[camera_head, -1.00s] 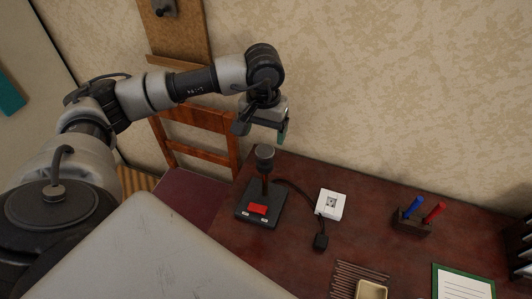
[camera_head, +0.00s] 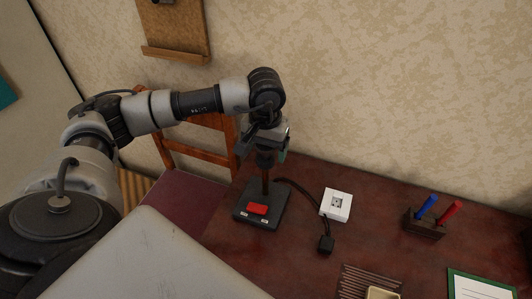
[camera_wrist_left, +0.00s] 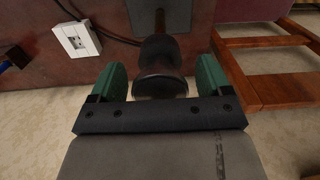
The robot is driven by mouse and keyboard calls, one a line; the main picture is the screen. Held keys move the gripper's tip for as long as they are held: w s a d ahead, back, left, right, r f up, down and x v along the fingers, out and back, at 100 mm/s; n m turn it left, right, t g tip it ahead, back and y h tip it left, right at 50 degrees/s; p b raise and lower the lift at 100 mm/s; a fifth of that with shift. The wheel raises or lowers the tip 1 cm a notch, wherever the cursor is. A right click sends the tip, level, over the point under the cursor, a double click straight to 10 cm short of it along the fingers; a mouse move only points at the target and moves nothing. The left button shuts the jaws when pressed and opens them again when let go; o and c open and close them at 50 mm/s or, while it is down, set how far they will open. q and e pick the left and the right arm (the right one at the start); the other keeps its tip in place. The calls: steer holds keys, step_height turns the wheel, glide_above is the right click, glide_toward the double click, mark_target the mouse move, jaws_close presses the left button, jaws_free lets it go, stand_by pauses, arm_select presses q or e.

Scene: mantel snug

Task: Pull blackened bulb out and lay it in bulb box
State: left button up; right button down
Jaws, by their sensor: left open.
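The lamp stand (camera_head: 262,204) has a dark base with a red switch and a short upright post, on the dark red table. Its top carries a dark socket and the blackened bulb, mostly hidden by my left gripper (camera_head: 268,155) in the head view. In the left wrist view the dark bulb (camera_wrist_left: 160,84) lies between the two green fingers of my left gripper (camera_wrist_left: 161,80). The fingers are open, with a gap on each side of the bulb. A small cream box (camera_head: 382,293), perhaps the bulb box, is cut off at the bottom edge. My right gripper is out of view.
A white socket box (camera_head: 337,204) and a black plug (camera_head: 326,244) lie right of the lamp. A pen holder (camera_head: 424,224), a slatted dark mat (camera_head: 366,281) and a green-edged sheet (camera_head: 482,284) are farther right. A wooden chair (camera_head: 205,150) stands behind at left.

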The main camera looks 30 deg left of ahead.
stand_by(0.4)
arm_select(q)
steer(key=shift+b, duration=0.6)
stand_by(0.7)
steer(key=c, duration=1.2)
steer(key=shift+r, duration=0.1)
steer(key=shift+r, duration=0.1)
steer(key=shift+r+p, duration=1.65)
steer(key=shift+r, duration=1.25)
